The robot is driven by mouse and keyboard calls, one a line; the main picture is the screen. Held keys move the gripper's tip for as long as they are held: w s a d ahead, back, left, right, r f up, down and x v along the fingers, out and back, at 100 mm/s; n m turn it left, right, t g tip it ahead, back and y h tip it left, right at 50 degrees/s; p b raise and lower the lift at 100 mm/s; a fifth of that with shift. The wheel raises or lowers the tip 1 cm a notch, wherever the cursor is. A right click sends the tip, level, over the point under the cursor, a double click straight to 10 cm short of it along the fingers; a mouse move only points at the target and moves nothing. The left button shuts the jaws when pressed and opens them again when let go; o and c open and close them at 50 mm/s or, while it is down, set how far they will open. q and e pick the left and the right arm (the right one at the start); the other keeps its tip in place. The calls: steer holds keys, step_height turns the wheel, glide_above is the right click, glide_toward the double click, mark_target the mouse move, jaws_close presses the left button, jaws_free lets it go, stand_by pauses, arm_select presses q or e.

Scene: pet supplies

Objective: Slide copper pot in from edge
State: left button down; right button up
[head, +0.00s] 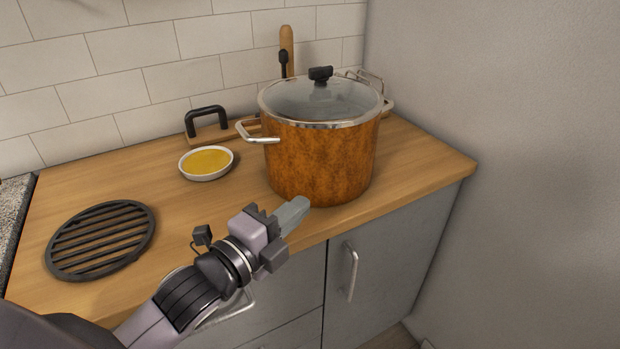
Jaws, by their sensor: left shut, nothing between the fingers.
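The copper pot (322,162) stands upright on the wooden counter (425,158), near its front edge. It has a glass lid (318,97) with a black knob and a metal handle on each side. My left gripper (296,210) is shut and empty. Its fingertips are at the pot's lower front, by the counter's front edge. I cannot tell whether they touch the pot. The pot's back is hidden. My right gripper is not in view.
A white bowl of yellow contents (207,162) stands left of the pot. A black round grate (101,240) lies at the left. A board with a black handle (206,120) lies behind the bowl. A tiled wall backs the counter; a grey wall (520,150) is at the right.

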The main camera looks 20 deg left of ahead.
mark_target(323, 172)
arm_select(q)
steer(key=w+p, duration=0.1)
steer(key=w, duration=0.6)
steer(key=shift+a, duration=0.1)
steer(key=shift+w+a, duration=0.25)
steer(key=shift+w, duration=0.2)
